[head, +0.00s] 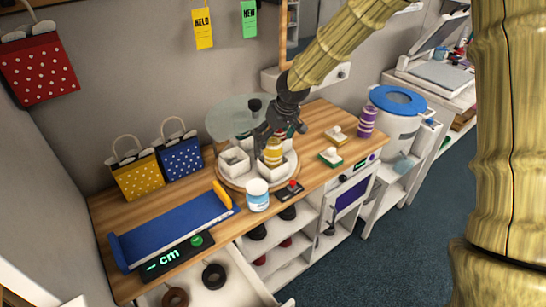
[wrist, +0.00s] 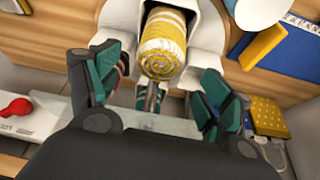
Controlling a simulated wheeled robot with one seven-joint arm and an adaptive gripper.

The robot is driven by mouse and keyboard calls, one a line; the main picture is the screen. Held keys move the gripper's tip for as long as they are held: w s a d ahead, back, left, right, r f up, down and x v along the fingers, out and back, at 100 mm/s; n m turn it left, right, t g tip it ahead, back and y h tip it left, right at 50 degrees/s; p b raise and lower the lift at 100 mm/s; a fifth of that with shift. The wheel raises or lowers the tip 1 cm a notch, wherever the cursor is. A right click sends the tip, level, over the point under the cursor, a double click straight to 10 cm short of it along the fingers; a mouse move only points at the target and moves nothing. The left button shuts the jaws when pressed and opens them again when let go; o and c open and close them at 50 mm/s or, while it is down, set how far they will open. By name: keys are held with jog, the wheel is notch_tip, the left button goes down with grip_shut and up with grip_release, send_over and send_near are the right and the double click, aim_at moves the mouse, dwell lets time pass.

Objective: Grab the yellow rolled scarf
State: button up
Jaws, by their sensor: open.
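The yellow rolled scarf (head: 273,152) stands in a white square holder on the round tray (head: 285,178) on the wooden counter. In the wrist view the scarf (wrist: 163,48) shows its rolled end, yellow with white bands, in the holder's white walls. My gripper (head: 272,138) is over the tray, close to the scarf. In the wrist view my gripper (wrist: 160,85) is open, with its teal-padded fingers spread to either side below the scarf. I cannot tell whether a finger touches the holder. Another striped roll is partly hidden behind the left finger.
A white holder (head: 234,161) is left of the scarf. A clear round lid (head: 232,118) stands behind the tray. A blue measuring board (head: 172,230) lies left. A purple roll (head: 367,122) stands right.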

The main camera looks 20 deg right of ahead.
aim_at(274, 142)
jog(key=shift+s+d+p+x, duration=0.1)
jog(key=shift+p+x, duration=0.25)
jog(key=shift+x, duration=0.75)
jog(key=shift+s+d+p+x, duration=0.15)
jog(key=shift+p+x, duration=0.2)
jog(key=shift+x, duration=0.75)
jog(key=shift+a+f, duration=0.1)
jog(key=shift+c, duration=0.3)
jog(key=c, duration=1.4)
